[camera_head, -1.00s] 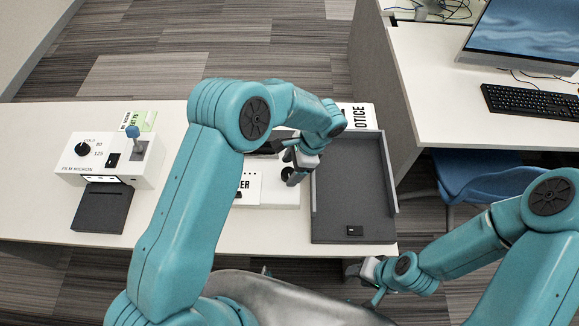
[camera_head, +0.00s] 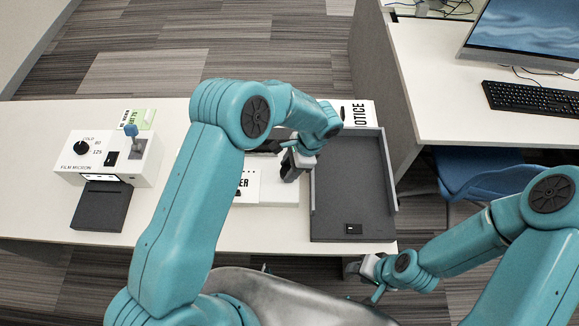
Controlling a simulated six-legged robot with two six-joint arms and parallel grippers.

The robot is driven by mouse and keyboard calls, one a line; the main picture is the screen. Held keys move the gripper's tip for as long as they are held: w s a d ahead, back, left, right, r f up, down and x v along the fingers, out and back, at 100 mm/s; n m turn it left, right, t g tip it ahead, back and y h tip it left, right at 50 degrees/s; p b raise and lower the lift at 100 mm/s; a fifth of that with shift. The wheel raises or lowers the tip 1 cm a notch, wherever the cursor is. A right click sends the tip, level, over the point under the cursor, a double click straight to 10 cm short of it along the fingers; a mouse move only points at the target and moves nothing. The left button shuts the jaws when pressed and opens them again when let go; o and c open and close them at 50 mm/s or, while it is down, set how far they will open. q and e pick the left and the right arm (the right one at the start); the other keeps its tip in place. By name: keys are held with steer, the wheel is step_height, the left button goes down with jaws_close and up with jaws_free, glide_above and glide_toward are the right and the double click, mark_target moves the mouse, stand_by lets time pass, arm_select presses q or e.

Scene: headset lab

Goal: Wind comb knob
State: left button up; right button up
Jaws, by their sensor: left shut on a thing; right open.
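My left gripper (camera_head: 291,168) reaches down over a white device (camera_head: 278,193) in the middle of the white table. It is shut on a small dark knob at the device's right part; the knob is mostly hidden by the fingers. My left arm covers much of the device's left and back, and part of a label ending in "ER" shows beside the gripper. My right gripper (camera_head: 368,272) is low, off the table's front edge, apart from everything on the table, and open.
A dark grey tray (camera_head: 352,228) stands just right of the device. A white film-micron box (camera_head: 103,158) with a dial and blue-topped lever stands at left. A desk with a keyboard (camera_head: 530,104) and a blue chair (camera_head: 490,175) are at right.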

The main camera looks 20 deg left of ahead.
arm_select(q)
steer(key=shift+w+f+n+g+h+b, duration=0.1)
steer(key=shift+f+n+g+h+b, duration=0.15)
steer(key=shift+n+b, duration=0.9)
steer(key=shift+r+n+g+h+b, duration=0.1)
steer(key=shift+n+g+h+b, duration=0.15)
steer(key=shift+n+b, duration=0.6)
steer(key=n+h+b, duration=0.1)
steer(key=n, duration=0.1)
steer(key=shift+w+a+n+g, duration=0.1)
steer(key=shift+n+g, duration=0.2)
steer(key=shift+n, duration=0.1)
steer(key=n, duration=0.1)
steer(key=n+h+b, duration=0.1)
steer(key=n, duration=0.1)
steer(key=shift+a+r+n+g, duration=0.1)
steer(key=shift+r+n+g, duration=0.05)
steer(key=shift+n+g, duration=0.15)
steer(key=n+h+b, duration=0.1)
steer(key=n+h, duration=0.1)
steer(key=n, duration=0.3)
steer(key=shift+a+b, duration=0.15)
steer(key=shift+b, duration=0.2)
steer(key=n+h, duration=0.1)
steer(key=n, duration=0.2)
steer(key=n+t+h, duration=0.1)
steer(key=n, duration=0.2)
steer(key=shift+a+r+b, duration=0.1)
steer(key=shift+a+b, duration=0.05)
steer(key=shift+b, duration=0.25)
